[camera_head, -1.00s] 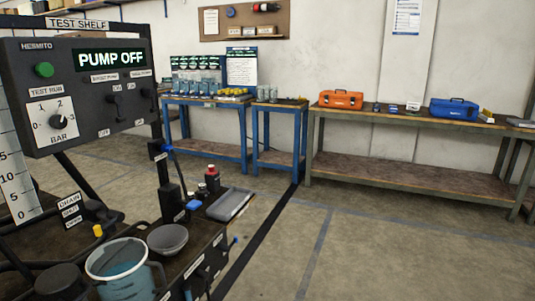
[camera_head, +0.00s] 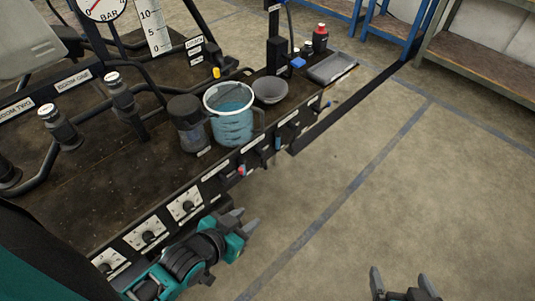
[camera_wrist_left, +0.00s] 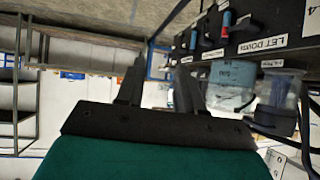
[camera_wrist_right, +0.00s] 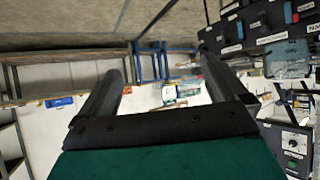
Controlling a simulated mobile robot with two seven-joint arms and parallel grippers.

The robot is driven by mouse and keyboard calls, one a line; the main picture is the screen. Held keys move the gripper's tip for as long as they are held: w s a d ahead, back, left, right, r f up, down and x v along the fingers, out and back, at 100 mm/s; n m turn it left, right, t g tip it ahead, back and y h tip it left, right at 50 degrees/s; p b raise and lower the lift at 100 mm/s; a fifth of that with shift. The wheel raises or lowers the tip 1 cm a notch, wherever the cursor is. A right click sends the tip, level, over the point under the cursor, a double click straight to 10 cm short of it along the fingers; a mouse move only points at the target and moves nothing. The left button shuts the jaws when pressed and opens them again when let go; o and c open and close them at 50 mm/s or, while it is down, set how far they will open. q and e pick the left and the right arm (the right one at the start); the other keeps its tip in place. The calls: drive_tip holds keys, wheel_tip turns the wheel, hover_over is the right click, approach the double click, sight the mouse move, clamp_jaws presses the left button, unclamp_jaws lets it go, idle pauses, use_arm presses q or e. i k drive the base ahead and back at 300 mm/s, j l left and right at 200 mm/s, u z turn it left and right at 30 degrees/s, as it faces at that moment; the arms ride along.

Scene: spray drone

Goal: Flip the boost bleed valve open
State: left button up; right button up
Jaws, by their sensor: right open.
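The front panel of the bench (camera_head: 215,188) carries several labelled small levers. One lever has a red tip (camera_head: 241,170) and another is blue (camera_head: 277,143). The labels in the head view are too small to read, so I cannot tell which is the boost bleed valve. In the left wrist view a red lever (camera_wrist_left: 227,18) and a blue lever (camera_wrist_left: 193,38) show near a "LET DOWN" label. My left gripper (camera_head: 244,219) is open and empty, in front of and below the red-tipped lever. My right gripper (camera_head: 402,282) is open and empty over bare floor, far from the panel.
On the bench stand a jug of blue liquid (camera_head: 232,122), a grey bowl (camera_head: 270,90), a dark-lidded container (camera_head: 188,125), a red-capped bottle (camera_head: 320,37) and a grey tray (camera_head: 332,68). Dial knobs (camera_head: 148,237) line the panel's near end. The floor at right is clear.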

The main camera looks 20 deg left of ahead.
sight(256, 150)
drive_tip(key=i+l, duration=1.15)
drive_tip(key=l, duration=0.2)
drive_tip(key=u, duration=1.2)
